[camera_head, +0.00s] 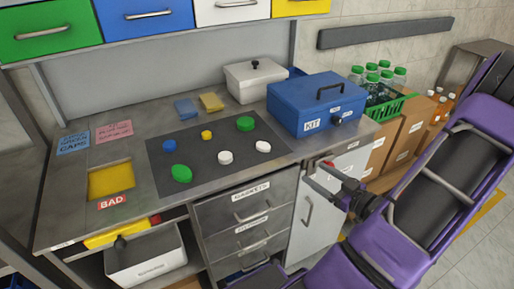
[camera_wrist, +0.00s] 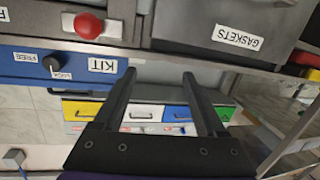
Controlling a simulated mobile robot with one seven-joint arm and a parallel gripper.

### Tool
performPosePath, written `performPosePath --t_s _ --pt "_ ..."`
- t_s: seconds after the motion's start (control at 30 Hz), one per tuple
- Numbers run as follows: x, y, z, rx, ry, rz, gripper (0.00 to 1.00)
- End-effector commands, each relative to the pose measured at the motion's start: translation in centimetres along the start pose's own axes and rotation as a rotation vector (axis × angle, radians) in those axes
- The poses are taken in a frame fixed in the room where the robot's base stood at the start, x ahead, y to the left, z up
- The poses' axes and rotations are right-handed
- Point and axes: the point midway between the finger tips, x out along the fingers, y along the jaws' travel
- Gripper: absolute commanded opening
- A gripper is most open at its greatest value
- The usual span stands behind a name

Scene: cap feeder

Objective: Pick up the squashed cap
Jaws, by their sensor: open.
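Several caps lie on a dark mat (camera_head: 205,178) on the steel bench: a blue cap (camera_head: 169,146), a small yellow cap (camera_head: 206,135), a green cap (camera_head: 245,124), another green cap (camera_head: 181,174), a white cap (camera_head: 225,157) and another white cap (camera_head: 263,147). At this size I cannot tell which one is squashed. My gripper (camera_head: 320,180) is in front of the bench's right end, well apart from the caps. The wrist view shows its two fingers (camera_wrist: 160,78) spread with nothing between them; no cap shows there.
A blue KIT box (camera_head: 312,108) and white lidded box (camera_head: 257,80) stand behind the mat. A yellow opening (camera_head: 110,181) marked BAD is at the left, above a white bin (camera_head: 146,262). A green bottle crate (camera_head: 388,106) is at right.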

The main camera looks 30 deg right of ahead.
Motion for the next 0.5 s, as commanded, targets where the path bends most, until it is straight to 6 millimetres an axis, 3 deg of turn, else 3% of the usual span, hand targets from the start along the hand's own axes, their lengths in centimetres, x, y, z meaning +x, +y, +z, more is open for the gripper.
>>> performPosePath --t_s 0.1,0.27,0.5 --pt "-1.3 -2.5 -0.3 0.065 0.071 -0.013 0.74" --pt "-1.3 -3.8 -0.9 0.093 0.115 -0.026 0.74" --pt "3.2 -4.0 -1.4 0.091 0.117 -0.030 0.74"
